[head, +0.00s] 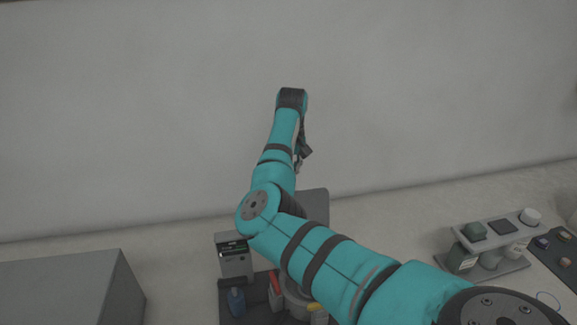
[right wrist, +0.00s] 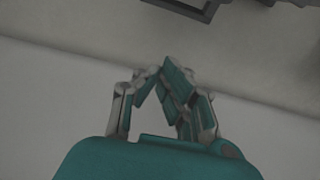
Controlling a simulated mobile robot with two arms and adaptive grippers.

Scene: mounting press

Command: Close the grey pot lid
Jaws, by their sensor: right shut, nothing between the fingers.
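The grey pot (head: 296,300) stands at the bottom middle of the head view, mostly hidden behind my right arm. A flat grey panel (head: 318,205) stands up behind it, partly covered by the arm; it looks like the raised lid, but its hinge is hidden. My right gripper (head: 304,154) is above and beyond the panel, in front of the pale wall, apart from the pot. In the right wrist view its fingers (right wrist: 170,80) are drawn together with nothing between them. My left gripper is not in view.
A grey box (head: 70,290) fills the lower left. A small grey device (head: 234,258) and a blue bottle (head: 236,300) stand left of the pot. A rack (head: 490,245) with several containers is at the right. A dark-edged object (right wrist: 190,8) tops the wrist view.

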